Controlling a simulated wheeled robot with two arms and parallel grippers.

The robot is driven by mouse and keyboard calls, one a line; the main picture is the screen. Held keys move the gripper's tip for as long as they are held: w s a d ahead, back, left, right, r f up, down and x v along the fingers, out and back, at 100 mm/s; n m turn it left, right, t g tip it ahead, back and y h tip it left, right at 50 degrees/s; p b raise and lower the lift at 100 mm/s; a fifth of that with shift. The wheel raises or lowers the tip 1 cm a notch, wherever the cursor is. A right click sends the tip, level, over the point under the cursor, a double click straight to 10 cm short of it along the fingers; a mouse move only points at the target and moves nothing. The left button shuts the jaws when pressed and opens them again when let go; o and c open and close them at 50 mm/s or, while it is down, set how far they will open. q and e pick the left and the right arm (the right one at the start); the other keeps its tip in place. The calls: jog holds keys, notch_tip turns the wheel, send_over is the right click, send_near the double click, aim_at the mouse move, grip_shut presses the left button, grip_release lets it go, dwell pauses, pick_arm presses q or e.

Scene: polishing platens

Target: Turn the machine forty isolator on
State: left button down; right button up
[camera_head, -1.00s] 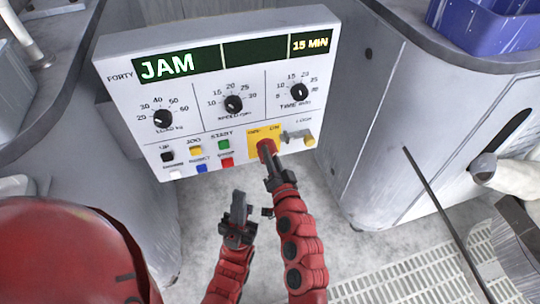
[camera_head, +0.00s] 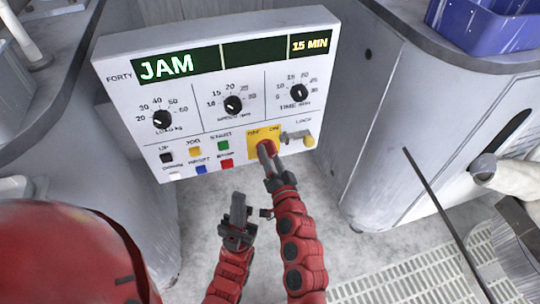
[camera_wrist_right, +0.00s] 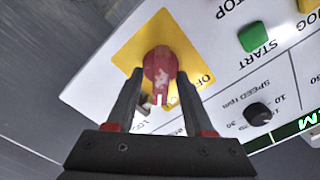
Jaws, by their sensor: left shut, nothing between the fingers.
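The machine forty isolator is a red knob (camera_head: 265,149) on a yellow plate (camera_head: 252,149) marked OFF and ON, low on the white control panel (camera_head: 200,70). In the head view my right gripper (camera_head: 266,155) hides part of the knob. My left gripper (camera_head: 238,205) is shut and empty below the panel, apart from it.
A small lever marked LOCK (camera_head: 298,137) sits just right of the yellow plate. Several coloured buttons, including the green START (camera_head: 223,145), lie to its left, and three black dials sit above. The display (camera_head: 180,65) reads JAM and 15 MIN. Grey cabinets flank the panel.

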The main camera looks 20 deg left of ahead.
jog(key=p+v, duration=0.1)
jog(key=v, duration=1.6)
jog(key=shift+s+p, duration=0.2)
jog(key=shift+p, duration=0.15)
jog(key=shift+d, duration=0.15)
